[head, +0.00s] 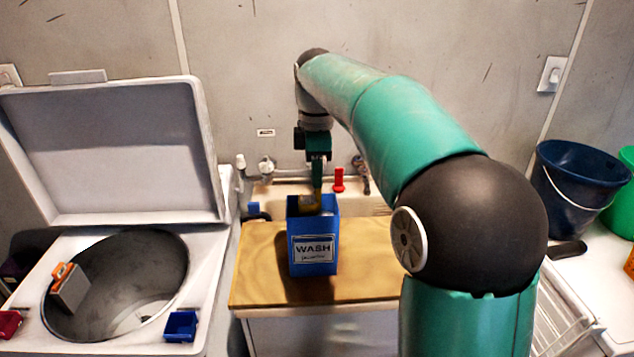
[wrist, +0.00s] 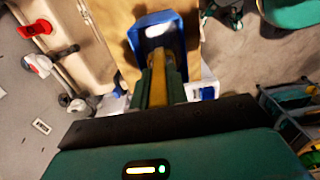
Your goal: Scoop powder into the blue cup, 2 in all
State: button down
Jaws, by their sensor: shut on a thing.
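A blue box labelled WASH (head: 313,252) stands upright on a wooden worktop; its open top with a pale inside also shows in the wrist view (wrist: 147,22). My gripper (head: 317,180) points down over the box and is shut on the yellow handle of a scoop (head: 317,200). In the wrist view the yellow handle (wrist: 158,92) sits between the green fingers. The scoop's lower end is at or inside the box opening, so its bowl and any powder in it are hidden. A small blue cup (head: 180,327) sits on the washer's front right rim, well left of my gripper.
The washer (head: 212,265) at left has its lid (head: 115,150) raised and an orange and grey object (head: 70,287) in the drum. A red cup (head: 9,324) is at far left. A sink with a red tap (head: 339,180) is behind the worktop (head: 262,285). Buckets (head: 577,190) stand right.

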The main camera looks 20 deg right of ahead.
jog(key=shift+r, duration=3.25)
jog(key=shift+s, duration=0.1)
